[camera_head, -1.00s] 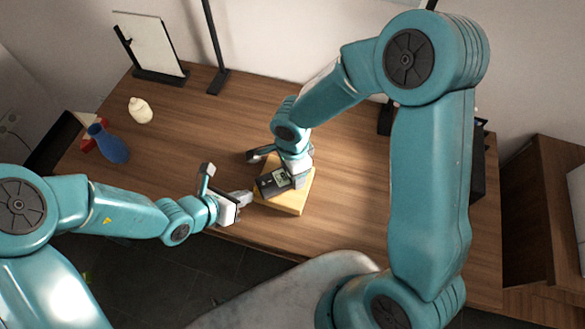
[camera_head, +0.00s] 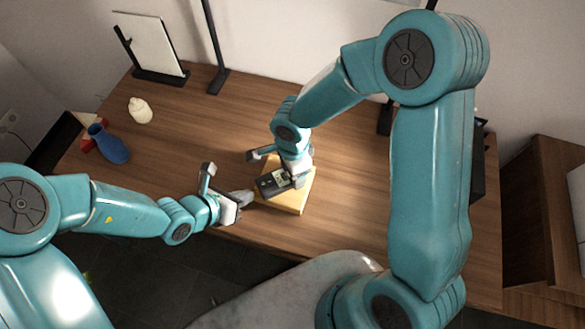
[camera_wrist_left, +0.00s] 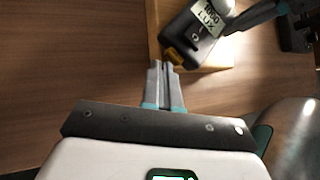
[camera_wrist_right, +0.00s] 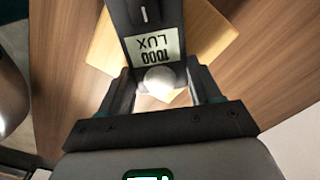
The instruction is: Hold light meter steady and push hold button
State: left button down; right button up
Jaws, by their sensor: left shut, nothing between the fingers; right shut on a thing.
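The light meter (camera_head: 273,183) is a dark box with a display reading 1000 LUX and a pale dome at one end. It sits over the wooden block (camera_head: 293,200). My right gripper (camera_wrist_right: 160,88) is shut on the meter (camera_wrist_right: 152,42), one finger on each side near the dome. My left gripper (camera_head: 248,196) is shut and empty, its fingertips close to the meter's near end. In the left wrist view the fingertips (camera_wrist_left: 163,65) are just short of a yellow-orange button (camera_wrist_left: 174,56) on the meter (camera_wrist_left: 195,40). I cannot tell if they touch.
A white panel on a black stand (camera_head: 152,48) and a dark post (camera_head: 213,50) stand at the back.

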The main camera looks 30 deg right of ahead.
pick_arm(q)
jog(key=shift+a, duration=0.6)
jog(key=shift+a, duration=3)
pick_arm(e)
jog(key=o, duration=1.2)
